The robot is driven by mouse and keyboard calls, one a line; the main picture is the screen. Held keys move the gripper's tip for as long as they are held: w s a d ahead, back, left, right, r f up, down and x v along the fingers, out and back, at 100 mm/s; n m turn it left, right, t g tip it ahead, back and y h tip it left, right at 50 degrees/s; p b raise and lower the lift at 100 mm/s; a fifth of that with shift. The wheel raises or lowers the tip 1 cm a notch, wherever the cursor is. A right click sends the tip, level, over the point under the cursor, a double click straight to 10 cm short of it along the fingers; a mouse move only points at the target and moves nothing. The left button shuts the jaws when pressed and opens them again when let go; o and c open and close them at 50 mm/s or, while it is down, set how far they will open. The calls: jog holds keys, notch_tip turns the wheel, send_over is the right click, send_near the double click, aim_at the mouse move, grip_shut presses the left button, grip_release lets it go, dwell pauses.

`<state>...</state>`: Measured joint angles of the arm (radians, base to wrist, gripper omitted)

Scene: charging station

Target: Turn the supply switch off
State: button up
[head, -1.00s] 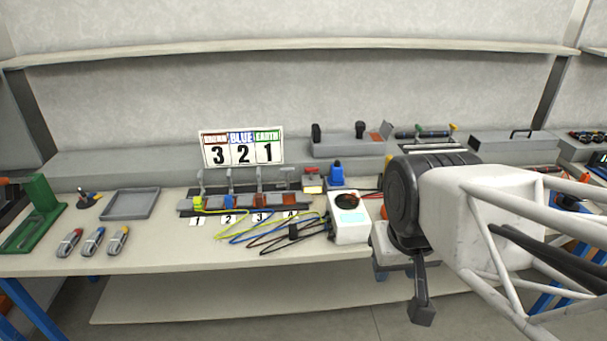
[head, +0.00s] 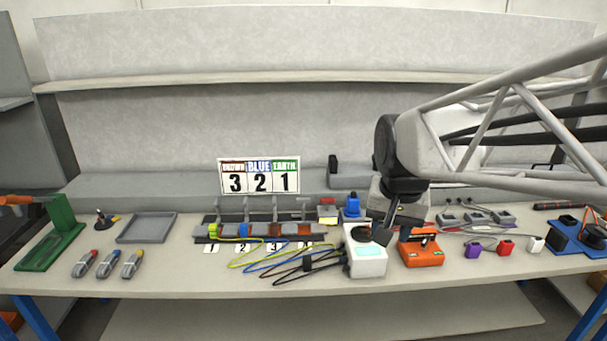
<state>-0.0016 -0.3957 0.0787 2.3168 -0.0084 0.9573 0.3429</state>
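No switch carries a readable label, so I cannot tell for certain which is the supply switch. A white box (head: 366,263) with a dark round knob (head: 360,234) and a pale screen stands near the table's front edge, with cables at its left. The knob's setting is too small to read. My gripper (head: 393,236) points down just right of the knob, over the gap between the white box and an orange device (head: 422,252). One finger partly overlaps the white box's right top in the picture; contact is unclear. I cannot tell how far the fingers are apart.
A terminal strip (head: 266,231) with coloured cables lies left of the white box, below a number sign (head: 259,177). A small red-and-yellow block (head: 327,213) and a blue device (head: 352,206) stand behind. A grey tray (head: 147,228) lies at the left.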

jog(key=w+m, duration=0.4)
jog(key=w, duration=1.1)
jog(key=m+g, duration=0.2)
jog(key=m, duration=0.8)
send_over(328, 199)
notch_tip(328, 199, down, 19)
jog(key=shift+w, duration=0.1)
jog(key=shift+f, duration=3.95)
